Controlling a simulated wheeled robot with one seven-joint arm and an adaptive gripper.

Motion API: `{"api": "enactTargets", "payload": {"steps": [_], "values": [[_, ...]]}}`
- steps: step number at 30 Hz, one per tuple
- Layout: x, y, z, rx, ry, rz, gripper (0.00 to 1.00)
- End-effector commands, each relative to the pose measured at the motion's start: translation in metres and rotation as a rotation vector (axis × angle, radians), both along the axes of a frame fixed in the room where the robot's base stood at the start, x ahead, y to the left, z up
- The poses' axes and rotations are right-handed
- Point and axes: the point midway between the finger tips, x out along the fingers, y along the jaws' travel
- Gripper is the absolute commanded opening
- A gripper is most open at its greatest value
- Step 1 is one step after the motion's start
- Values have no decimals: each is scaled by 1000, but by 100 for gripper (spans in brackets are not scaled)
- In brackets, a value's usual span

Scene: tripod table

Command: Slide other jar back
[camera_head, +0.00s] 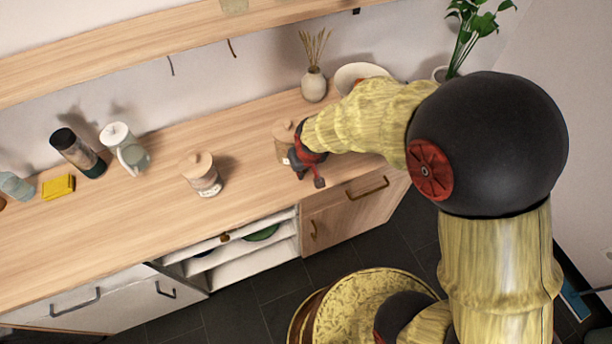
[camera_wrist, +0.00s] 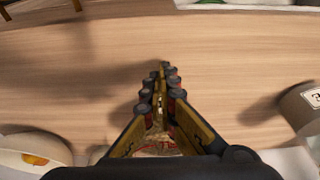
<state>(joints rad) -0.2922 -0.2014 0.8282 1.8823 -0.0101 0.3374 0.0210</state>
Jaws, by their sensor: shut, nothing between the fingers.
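Two cream jars with wooden lids and labels stand upright on the wooden counter in the head view. One jar (camera_head: 202,176) stands in the open near the middle. The other jar (camera_head: 282,141) is farther right and back, partly hidden behind my gripper (camera_head: 308,172). My gripper is just right and in front of that jar; I cannot tell if they touch. In the wrist view my gripper (camera_wrist: 162,80) is shut and empty over bare counter. A labelled jar (camera_wrist: 302,108) is cut off at the right edge there, apart from the fingers.
A vase with dry stems (camera_head: 314,84) and a white bowl (camera_head: 360,74) stand at the back. A glass jug (camera_head: 125,150), a dark bottle (camera_head: 78,152) and a yellow sponge (camera_head: 58,187) are at left. Bare counter (camera_head: 120,222) lies around the middle jar. Open shelves (camera_head: 240,262) are below.

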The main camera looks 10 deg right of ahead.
Motion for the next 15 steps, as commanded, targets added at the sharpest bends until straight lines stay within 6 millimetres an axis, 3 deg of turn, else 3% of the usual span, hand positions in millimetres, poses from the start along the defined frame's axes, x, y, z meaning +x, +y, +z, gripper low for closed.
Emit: {"api": "enactTargets", "payload": {"steps": [6, 15], "values": [[13, 4, -1, -1, 4, 0, 0], [14, 4, 0, -1, 4, 0, 0]]}}
